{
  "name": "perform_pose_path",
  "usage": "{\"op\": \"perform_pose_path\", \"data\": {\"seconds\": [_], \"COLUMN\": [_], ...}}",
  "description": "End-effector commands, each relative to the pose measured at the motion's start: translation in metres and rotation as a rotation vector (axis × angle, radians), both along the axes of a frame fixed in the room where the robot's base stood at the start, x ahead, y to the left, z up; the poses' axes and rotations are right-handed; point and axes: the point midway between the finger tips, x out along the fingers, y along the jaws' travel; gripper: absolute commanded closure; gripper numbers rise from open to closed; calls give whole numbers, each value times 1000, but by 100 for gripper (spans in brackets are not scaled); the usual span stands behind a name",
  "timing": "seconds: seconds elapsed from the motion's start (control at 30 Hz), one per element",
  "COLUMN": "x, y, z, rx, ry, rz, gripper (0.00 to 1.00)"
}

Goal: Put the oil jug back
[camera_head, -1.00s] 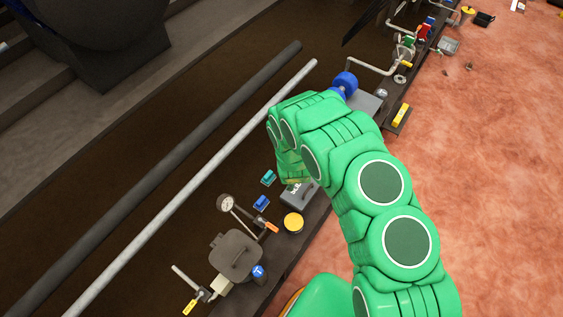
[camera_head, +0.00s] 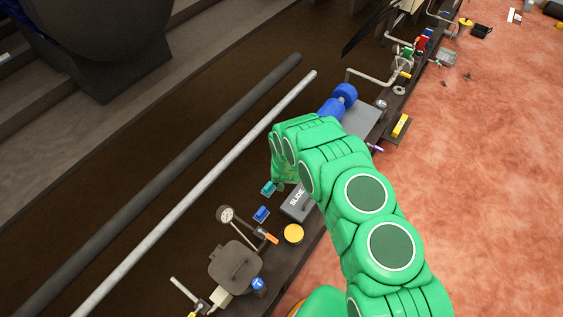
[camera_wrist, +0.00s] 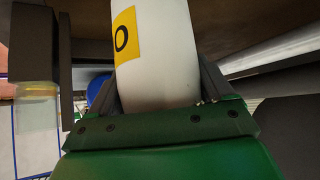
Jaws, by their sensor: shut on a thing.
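The oil jug (camera_wrist: 158,55) shows in the wrist view as a smooth white round body with a yellow label bearing a dark "O". My gripper (camera_wrist: 160,92) is shut on it, with one dark finger on each side. The jug's top runs out of the picture, and its lower end is hidden by the green gripper body. In the head view my green arm covers the jug. The place where the jug belongs cannot be made out.
Under my arm runs a dark bench with a grey "SLIDE" box (camera_head: 298,203), a yellow round cap (camera_head: 293,233), a grey lidded pot (camera_head: 236,266) with a gauge (camera_head: 226,214), and blue round parts (camera_head: 345,94) by a grey plate (camera_head: 361,119). Reddish floor lies right.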

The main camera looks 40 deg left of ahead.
Motion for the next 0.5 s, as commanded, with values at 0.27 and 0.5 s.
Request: {"op": "perform_pose_path", "data": {"seconds": [0.27, 0.5], "x": [17, 27], "y": [17, 28], "z": [-19, -36], "rx": [2, 3], "ry": [-2, -3], "rz": [-2, 1], "gripper": [56, 56]}}
